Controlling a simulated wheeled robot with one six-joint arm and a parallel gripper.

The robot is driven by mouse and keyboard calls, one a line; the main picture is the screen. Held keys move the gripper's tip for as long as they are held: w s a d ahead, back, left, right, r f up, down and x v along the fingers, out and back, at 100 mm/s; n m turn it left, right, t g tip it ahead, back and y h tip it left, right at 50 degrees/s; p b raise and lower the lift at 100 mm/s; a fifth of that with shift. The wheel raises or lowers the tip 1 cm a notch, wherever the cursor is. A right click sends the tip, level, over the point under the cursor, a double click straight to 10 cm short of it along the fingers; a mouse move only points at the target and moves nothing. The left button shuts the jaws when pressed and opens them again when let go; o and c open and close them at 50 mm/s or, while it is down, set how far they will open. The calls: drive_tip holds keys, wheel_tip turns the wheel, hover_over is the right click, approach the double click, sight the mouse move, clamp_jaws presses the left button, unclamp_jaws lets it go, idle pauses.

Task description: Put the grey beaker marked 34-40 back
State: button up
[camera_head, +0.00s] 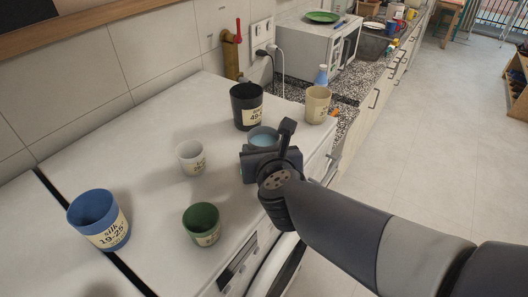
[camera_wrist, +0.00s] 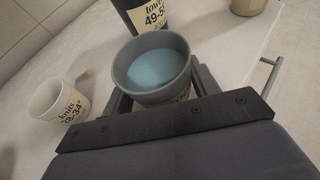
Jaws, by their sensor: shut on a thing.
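The grey beaker (camera_head: 263,134) with something light blue inside is between my gripper's fingers, over the white machine top. It also shows in the wrist view (camera_wrist: 135,67), upright, its label mostly hidden by my gripper (camera_wrist: 152,92), so its marking cannot be read. My gripper (camera_head: 268,152) is shut on this beaker. I cannot tell whether the beaker's base touches the top. A black beaker (camera_head: 246,113) marked 49-5… stands just behind it. A small white beaker (camera_head: 192,160), whose label ends in 34 in the wrist view (camera_wrist: 60,97), stands to its left.
A blue beaker (camera_head: 93,208) marked silk 19-25 and a green beaker (camera_head: 203,219) stand on the white machine top (camera_head: 150,140) to the left. A microwave (camera_head: 310,50) is beyond.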

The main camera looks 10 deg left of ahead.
drive_tip(key=shift+f, duration=0.15)
drive_tip(key=o, duration=1)
drive_tip(key=shift+r, duration=0.2)
drive_tip(key=shift+s+r, duration=0.15)
drive_tip(key=shift+p+v, duration=1.75)
drive_tip(key=shift+v, duration=4.1)
